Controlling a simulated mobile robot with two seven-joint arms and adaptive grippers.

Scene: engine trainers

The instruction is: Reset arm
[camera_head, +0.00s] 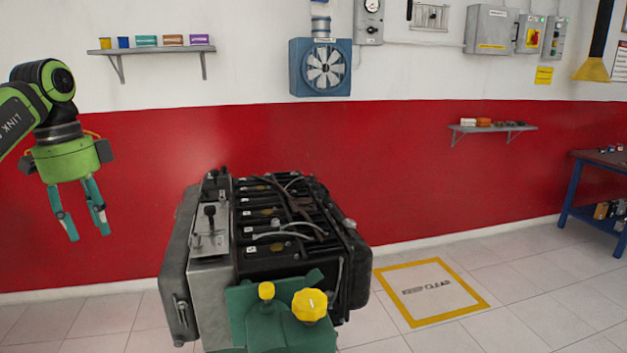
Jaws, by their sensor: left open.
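My left arm comes in from the left edge, green and black. My left gripper (86,232) points downward with its two teal fingers apart and nothing between them. It hangs in front of the red wall, to the left of the engine trainer (212,262) and apart from it. The engine trainer is a dark block with a silver panel and a lever on its left part. A green part with two yellow caps (309,304) shows at its near side. My right gripper is not in view.
A shelf (150,50) with small coloured boxes hangs at the upper left. A blue fan (320,67) and electrical boxes (490,29) are on the wall. A yellow-framed floor mark (430,290) lies right of the trainer. A workbench (598,160) stands at the right edge.

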